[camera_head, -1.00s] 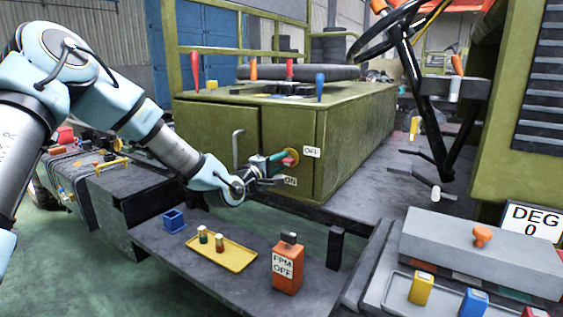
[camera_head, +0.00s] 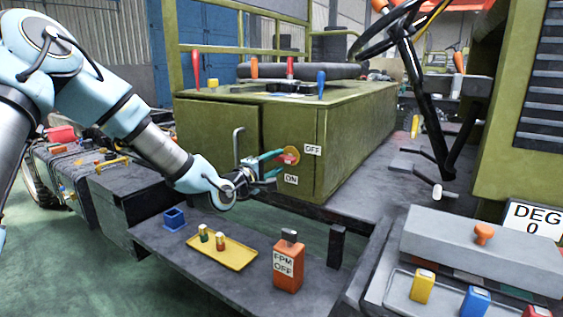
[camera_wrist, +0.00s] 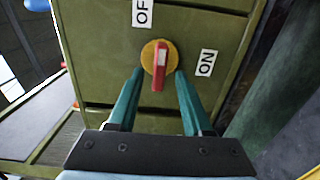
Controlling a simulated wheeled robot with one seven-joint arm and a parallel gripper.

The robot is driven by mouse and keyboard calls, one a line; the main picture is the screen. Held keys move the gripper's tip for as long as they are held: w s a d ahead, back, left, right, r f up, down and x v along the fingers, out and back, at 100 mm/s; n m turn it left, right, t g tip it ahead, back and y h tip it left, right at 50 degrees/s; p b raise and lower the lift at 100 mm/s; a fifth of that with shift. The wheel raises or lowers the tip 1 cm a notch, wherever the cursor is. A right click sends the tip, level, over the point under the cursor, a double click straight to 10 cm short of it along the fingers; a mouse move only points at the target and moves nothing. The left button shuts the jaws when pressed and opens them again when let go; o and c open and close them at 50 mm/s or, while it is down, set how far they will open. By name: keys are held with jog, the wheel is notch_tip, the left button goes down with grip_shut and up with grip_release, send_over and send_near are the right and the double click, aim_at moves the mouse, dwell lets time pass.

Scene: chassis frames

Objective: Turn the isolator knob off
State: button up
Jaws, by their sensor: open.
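The isolator knob (camera_wrist: 159,70) is a red handle on a round yellow plate, set on the side of a green cabinet (camera_head: 225,134). It also shows in the head view (camera_head: 290,156). In the wrist view the knob's white-marked end is beside the OFF label (camera_wrist: 142,12) and the ON label (camera_wrist: 207,62); its exact setting I cannot tell. My gripper (camera_wrist: 157,78) is open, its two green fingers on either side of the knob's lower end. Whether either finger touches the knob I cannot tell. In the head view my gripper (camera_head: 275,164) reaches the cabinet from the left.
Below my arm a dark shelf holds a blue box (camera_head: 174,219), a yellow tray (camera_head: 222,252) with two small cylinders, and an orange bottle (camera_head: 288,264). Several screwdrivers stand on top.

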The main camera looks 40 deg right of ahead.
jog(key=v, duration=0.7)
jog(key=shift+a+b, duration=0.3)
jog(key=w+a+f+m+y+p, duration=0.1)
jog(key=w+a+y+p, duration=0.25)
jog(key=a, duration=0.65)
jog(key=w+a+f+m+y+p, duration=0.1)
jog(key=w+a+m+y+p, duration=0.3)
jog(key=a, duration=0.6)
jog(key=w+a+f+n+y, duration=0.1)
jog(key=w+a+y, duration=0.1)
jog(key=a+y, duration=0.6)
jog(key=s+a+r+g+y+p, duration=0.1)
jog(key=s+a, duration=0.4)
jog(key=a, duration=0.5)
jog(key=s+a+r+g+p, duration=0.2)
jog(key=s+a+r, duration=0.3)
jog(key=a, duration=0.5)
jog(key=shift+a+r+y+p, duration=0.35)
jog(key=shift+r+p, duration=0.1)
jog(key=shift+p, duration=0.3)
